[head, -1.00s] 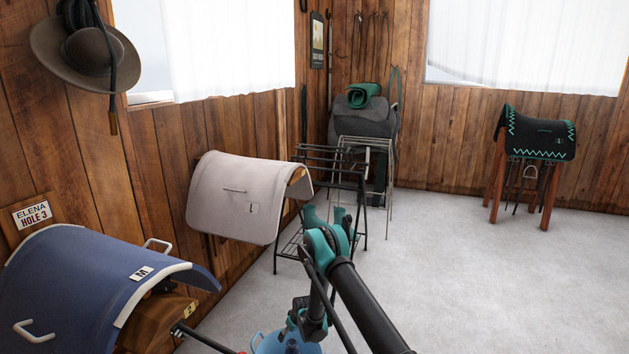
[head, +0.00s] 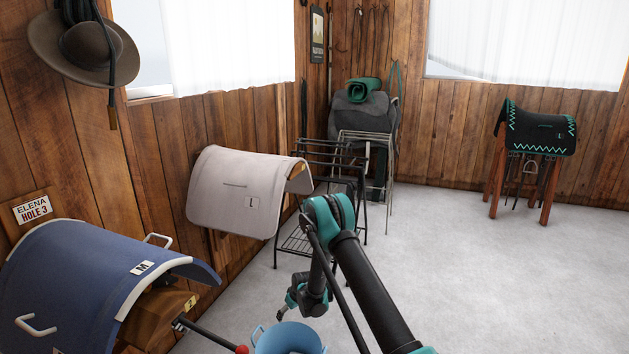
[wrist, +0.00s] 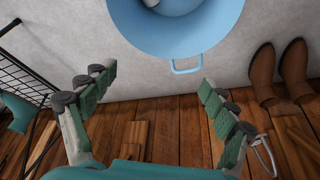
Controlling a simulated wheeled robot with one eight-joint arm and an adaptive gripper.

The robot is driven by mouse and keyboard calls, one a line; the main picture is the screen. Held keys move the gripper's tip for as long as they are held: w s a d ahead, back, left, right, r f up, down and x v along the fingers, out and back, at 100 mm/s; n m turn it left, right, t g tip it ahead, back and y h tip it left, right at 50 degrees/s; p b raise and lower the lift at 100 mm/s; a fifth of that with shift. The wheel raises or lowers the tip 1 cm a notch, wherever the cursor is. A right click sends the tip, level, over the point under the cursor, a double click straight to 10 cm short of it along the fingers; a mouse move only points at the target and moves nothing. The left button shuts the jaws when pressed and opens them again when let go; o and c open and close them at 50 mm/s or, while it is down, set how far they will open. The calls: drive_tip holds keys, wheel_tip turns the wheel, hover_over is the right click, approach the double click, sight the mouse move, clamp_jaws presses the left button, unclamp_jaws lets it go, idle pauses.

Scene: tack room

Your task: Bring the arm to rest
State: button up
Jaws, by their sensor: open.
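My arm (head: 370,290) rises from the lower right of the head view to a teal elbow (head: 330,212), then bends down to the wrist (head: 308,297). My gripper (wrist: 157,80) is open and empty in the wrist view, its two green-padded fingers spread wide with nothing between them. In the head view only a small part of it shows low, just above the blue bucket (head: 288,338). In the wrist view the bucket (wrist: 175,45) lies beyond the fingertips, apart from them, with a pale thing inside.
A blue saddle pad (head: 80,280) and a pale pad (head: 240,190) hang along the left wall. A black wire rack (head: 335,160) stands behind my elbow. Brown boots (wrist: 280,75) stand right of the bucket in the wrist view. The floor (head: 480,280) at right is clear.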

drive_tip(key=shift+r, duration=0.55)
